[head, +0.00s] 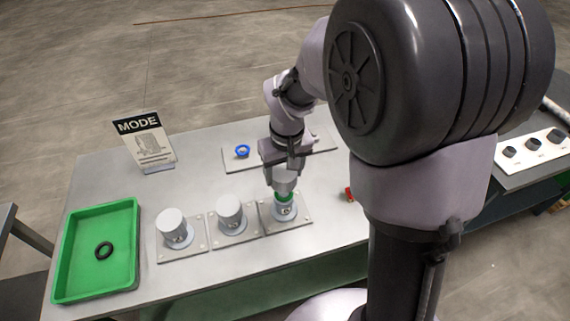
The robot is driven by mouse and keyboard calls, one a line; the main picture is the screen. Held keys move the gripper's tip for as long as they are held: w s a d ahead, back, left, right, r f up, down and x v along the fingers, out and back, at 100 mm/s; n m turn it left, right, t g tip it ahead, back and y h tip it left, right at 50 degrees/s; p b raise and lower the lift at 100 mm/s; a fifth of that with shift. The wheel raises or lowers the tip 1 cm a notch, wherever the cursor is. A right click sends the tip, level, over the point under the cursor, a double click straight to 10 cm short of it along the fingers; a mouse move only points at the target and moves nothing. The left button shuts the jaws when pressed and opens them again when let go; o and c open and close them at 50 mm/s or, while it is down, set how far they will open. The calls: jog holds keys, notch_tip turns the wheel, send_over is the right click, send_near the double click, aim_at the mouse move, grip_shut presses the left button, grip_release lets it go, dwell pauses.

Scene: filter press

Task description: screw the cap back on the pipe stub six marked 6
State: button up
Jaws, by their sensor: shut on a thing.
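The cap is directly above the right stub (287,212), which stands on a square plate. I cannot tell whether the cap touches the stub. A dark mark on this stub is too small to read. The middle stub (231,222) and the left stub (175,235) look covered by grey caps; their marks are also unreadable.
A MODE sign (145,142) stands behind. A small red thing (349,194) is right of the stubs, beside my arm.

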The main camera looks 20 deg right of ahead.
jog(key=n+p, duration=0.1)
jog(key=n, duration=0.6)
jog(key=shift+r+y+p, duration=0.1)
jog(key=shift+y+p, duration=0.3)
jog(key=n+p, duration=0.1)
jog(key=n, duration=0.3)
jog(key=shift+g, duration=0.4)
jog(key=n+p, duration=0.1)
jog(key=n, duration=0.3)
notch_tip(320, 180, down, 8)
jog(key=b, duration=0.6)
jog(key=shift+r, duration=0.2)
jog(key=shift+f, duration=0.15)
jog(key=shift+f+m+b, duration=0.15)
jog(key=shift+m+b, duration=0.45)
jog(key=shift+m, duration=0.3)
jog(key=m, duration=0.3)
jog(key=shift+b, duration=0.3)
